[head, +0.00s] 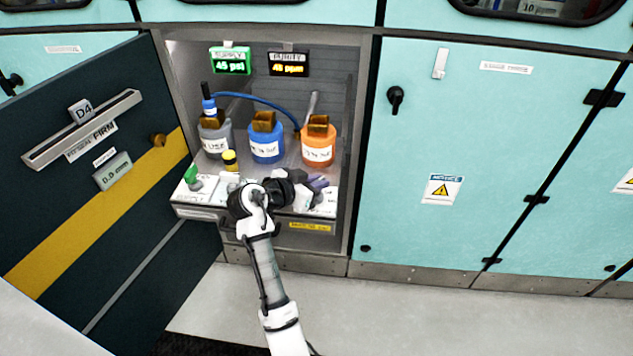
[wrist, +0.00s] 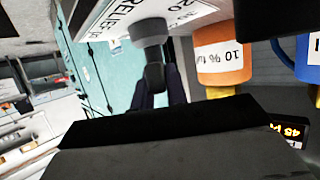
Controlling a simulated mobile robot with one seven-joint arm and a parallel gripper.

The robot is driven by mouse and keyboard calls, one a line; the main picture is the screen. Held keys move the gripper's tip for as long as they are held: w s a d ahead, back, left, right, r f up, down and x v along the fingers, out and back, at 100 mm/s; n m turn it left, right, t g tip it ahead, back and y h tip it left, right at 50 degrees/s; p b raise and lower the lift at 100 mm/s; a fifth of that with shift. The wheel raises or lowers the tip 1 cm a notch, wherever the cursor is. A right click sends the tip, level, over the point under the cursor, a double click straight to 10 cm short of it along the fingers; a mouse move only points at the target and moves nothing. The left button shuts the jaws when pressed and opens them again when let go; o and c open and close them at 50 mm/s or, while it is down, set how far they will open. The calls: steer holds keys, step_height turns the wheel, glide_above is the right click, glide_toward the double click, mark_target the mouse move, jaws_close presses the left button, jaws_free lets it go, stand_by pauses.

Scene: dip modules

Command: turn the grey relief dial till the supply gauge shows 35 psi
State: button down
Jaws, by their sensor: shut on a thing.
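The grey relief dial (wrist: 150,31) shows in the wrist view beside a white panel lettered RELIEF. My gripper (wrist: 156,82) has its dark fingers closed at the dial's grey grip.
The purity display (head: 288,64) appears to read 48 ppm. Grey (head: 214,138), blue (head: 266,146) and orange (head: 318,150) bottles stand behind the panel. A green handle (head: 190,173) and a yellow-capped item (head: 229,158) are left. The open dark door (head: 100,215) bounds the left side.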

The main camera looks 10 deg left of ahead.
steer(key=n+y, duration=0.2)
steer(key=n+t+y+p, duration=0.1)
steer(key=n+y, duration=0.1)
steer(key=shift+d+r+t, duration=0.1)
steer(key=shift+r+t, duration=0.05)
steer(key=shift+t, duration=0.15)
steer(key=shift+n+y+p, duration=1.35)
steer(key=shift+n+y, duration=0.25)
steer(key=shift+y, duration=0.5)
steer(key=shift+t, duration=0.3)
steer(key=c, duration=1.4)
jaws_free()
steer(key=shift+y, duration=0.3)
steer(key=shift+s, duration=0.1)
steer(key=v, duration=1.3)
steer(key=shift+s+r, duration=0.15)
steer(key=shift+s, duration=0.15)
